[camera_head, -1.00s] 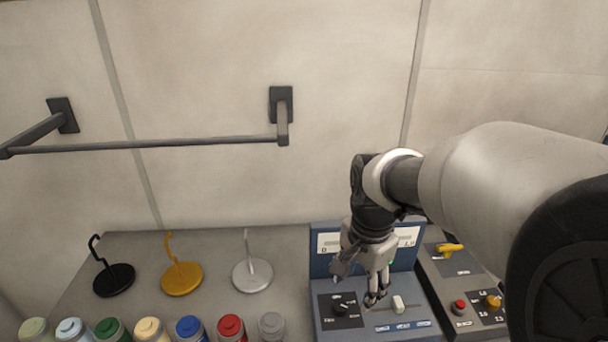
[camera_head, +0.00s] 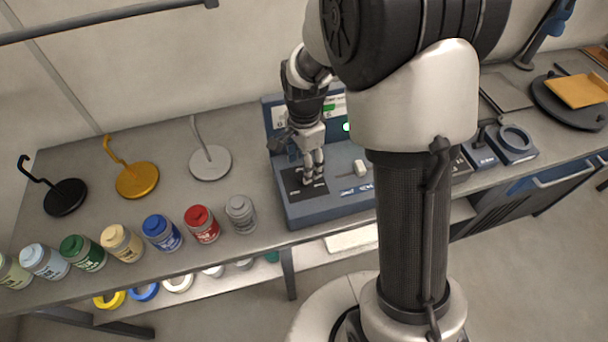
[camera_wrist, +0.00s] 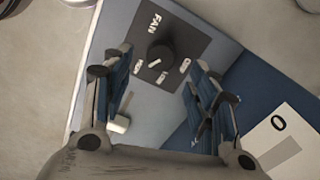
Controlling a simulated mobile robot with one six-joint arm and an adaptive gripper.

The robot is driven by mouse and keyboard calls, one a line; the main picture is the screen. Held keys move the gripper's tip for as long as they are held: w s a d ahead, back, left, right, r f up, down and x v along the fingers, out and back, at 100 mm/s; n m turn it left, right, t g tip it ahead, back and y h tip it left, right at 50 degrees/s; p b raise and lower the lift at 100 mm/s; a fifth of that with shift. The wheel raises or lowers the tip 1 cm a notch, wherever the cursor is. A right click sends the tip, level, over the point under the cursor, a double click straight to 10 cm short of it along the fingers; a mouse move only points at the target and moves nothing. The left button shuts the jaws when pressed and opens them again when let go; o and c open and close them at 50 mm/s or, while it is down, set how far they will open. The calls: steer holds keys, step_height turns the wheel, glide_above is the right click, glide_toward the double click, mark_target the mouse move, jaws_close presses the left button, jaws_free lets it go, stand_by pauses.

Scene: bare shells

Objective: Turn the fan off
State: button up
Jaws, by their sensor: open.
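The fan control is a dark round knob (camera_wrist: 160,56) on a black plate (camera_wrist: 182,30) lettered FAN, in the upper middle of the wrist view. A pale pointer mark shows on the knob, with small labels around it, too blurred to read surely. In the head view the black plate (camera_head: 292,190) lies on a blue-grey control box (camera_head: 318,211), and my gripper hides the knob. My gripper (camera_head: 312,178) points down over that plate. In the wrist view my gripper (camera_wrist: 162,62) is open, with one finger on each side of the knob; I cannot tell whether they touch it.
A white slider (camera_head: 361,167) sits right of the knob on the same box. A blue gauge panel (camera_head: 274,115) rises behind. Several capped jars, such as the grey one (camera_head: 240,214), and several hook stands, including the silver one (camera_head: 210,163), stand to the left.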

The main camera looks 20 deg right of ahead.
step_height(320, 180, down, 5)
steer(key=shift+w+f+b, duration=0.1)
steer(key=shift+b, duration=0.4)
steer(key=shift+c, duration=0.6)
steer(key=c, duration=1)
